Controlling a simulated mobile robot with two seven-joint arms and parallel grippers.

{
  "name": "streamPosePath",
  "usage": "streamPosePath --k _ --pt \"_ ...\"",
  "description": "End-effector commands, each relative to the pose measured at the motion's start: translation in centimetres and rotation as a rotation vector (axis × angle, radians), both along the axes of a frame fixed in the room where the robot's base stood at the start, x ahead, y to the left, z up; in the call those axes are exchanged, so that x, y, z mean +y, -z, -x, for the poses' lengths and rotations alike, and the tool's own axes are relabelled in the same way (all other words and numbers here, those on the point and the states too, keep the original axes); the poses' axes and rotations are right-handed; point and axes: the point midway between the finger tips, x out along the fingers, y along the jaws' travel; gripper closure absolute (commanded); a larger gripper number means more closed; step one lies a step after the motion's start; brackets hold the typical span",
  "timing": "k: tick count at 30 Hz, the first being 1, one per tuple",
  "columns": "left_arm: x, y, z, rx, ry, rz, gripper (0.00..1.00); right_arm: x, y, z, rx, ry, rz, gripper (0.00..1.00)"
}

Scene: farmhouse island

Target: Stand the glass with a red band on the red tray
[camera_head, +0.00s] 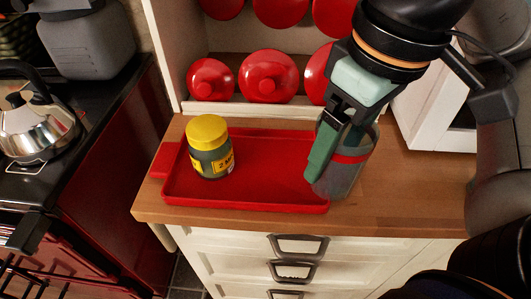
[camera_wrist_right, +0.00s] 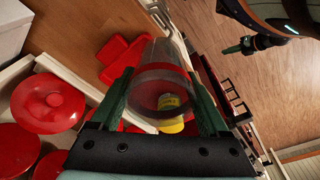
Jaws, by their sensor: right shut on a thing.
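The clear glass with a red band (camera_head: 348,172) is in my right gripper (camera_head: 335,140), its fingers shut on the glass's sides. The glass leans a little and overlaps the right end of the red tray (camera_head: 270,165) in the head view; I cannot tell whether its base touches anything. In the right wrist view the glass (camera_wrist_right: 160,80) lies between both green fingers (camera_wrist_right: 165,95). The tray lies flat on the wooden counter. My left gripper (camera_wrist_right: 245,45) seems to show small at the top of the wrist view; its jaws are unclear.
A yellow-lidded jar (camera_head: 209,150) stands on the tray's left part. A kettle (camera_head: 40,120) stands on the stove at left. The tray's middle is clear, as is the counter (camera_head: 410,190) to its right.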

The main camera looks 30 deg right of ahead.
Motion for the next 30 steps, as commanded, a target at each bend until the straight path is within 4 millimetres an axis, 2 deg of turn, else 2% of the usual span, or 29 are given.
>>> streamPosePath --k 9,15,26,30 --pt "-0.5 1.0 0.3 0.01 0.013 0.005 1.0 -1.4 3.7 -7.4 0.009 0.006 -0.002 0.93" --pt "-1.0 1.3 0.4 0.015 0.021 0.01 1.0 -2.2 7.0 -10.6 0.007 0.006 0.001 0.93" --pt "-0.9 1.2 0.1 0.011 0.023 0.008 1.0 -2.5 9.6 -12.7 0.003 0.004 0.0 0.93" --pt "-0.9 1.4 0.0 0.009 0.023 0.007 1.0 -2.6 11.8 -12.8 0.004 0.004 0.002 0.93"
